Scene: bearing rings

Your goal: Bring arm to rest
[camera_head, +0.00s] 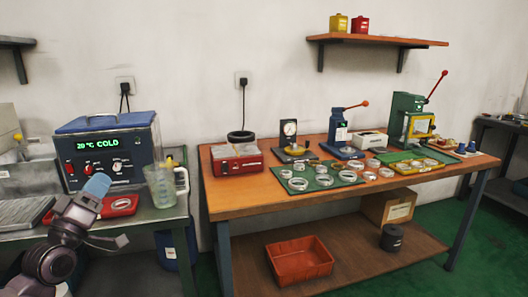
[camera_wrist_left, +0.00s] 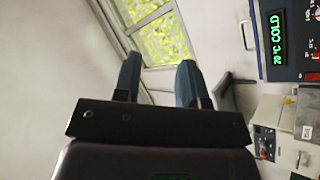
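My left gripper (camera_head: 97,185) is raised at the left of the head view, in front of the bath unit with the "20 °C COLD" display (camera_head: 108,148). In the left wrist view its two blue fingers (camera_wrist_left: 158,80) stand apart with nothing between them. Behind them are a pale wall and a window. My right gripper is not in view.
A jug (camera_head: 163,186) and a red tray (camera_head: 120,206) stand by the bath. The wooden bench (camera_head: 240,200) holds a red heater (camera_head: 237,160), bearing rings on green mats (camera_head: 310,178), and blue and green presses (camera_head: 408,118). A red bin (camera_head: 300,260) sits below.

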